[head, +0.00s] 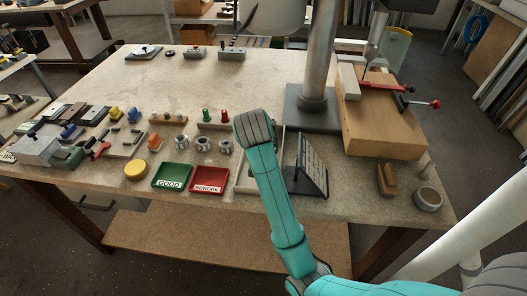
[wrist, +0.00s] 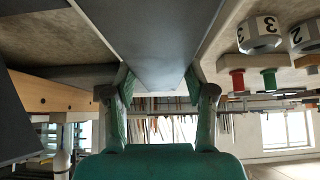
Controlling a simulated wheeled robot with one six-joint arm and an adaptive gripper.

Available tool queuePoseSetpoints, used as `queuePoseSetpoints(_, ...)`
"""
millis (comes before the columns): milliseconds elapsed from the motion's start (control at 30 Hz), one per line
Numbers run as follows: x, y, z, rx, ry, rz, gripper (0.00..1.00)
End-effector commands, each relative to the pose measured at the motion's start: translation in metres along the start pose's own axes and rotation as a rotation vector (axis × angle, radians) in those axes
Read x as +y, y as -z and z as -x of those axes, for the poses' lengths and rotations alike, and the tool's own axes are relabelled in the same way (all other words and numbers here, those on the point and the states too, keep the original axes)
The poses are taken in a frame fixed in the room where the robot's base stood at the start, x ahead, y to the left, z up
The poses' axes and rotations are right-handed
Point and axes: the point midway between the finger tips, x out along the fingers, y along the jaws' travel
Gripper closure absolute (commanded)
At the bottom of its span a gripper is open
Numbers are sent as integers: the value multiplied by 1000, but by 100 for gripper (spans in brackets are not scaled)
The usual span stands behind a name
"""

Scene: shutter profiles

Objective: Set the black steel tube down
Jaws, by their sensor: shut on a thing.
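In the wrist view the black steel tube (wrist: 150,40) shows as a broad, smooth dark grey face running from the top edge down between my fingers. My gripper (wrist: 160,86) is shut on it, one green-padded finger at each side. The tube's far end lies outside the picture. The pale worktop shows on both sides of the tube in the wrist view; I cannot tell whether the tube touches it. In the head view my teal arm reaches over the front of the workbench (head: 200,82), and the gripper and tube are hidden behind it.
The green GOOD tray (head: 172,172) and red REWORK tray (head: 209,175) lie left of my arm. A black stand (head: 310,165) is close on its right. A wooden block (head: 385,120) lies farther right. Numbered pieces (wrist: 262,32) show in the wrist view. The bench's back middle is clear.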

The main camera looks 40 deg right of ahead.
Motion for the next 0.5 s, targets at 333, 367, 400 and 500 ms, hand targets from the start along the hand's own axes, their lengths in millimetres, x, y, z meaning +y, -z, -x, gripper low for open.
queuePoseSetpoints(333,0,-20,-24,0,-1,2,100)
queuePoseSetpoints(367,0,-21,-27,1,0,1,100)
queuePoseSetpoints(400,0,-24,-30,1,0,1,100)
queuePoseSetpoints(500,0,-25,-32,4,1,-1,100)
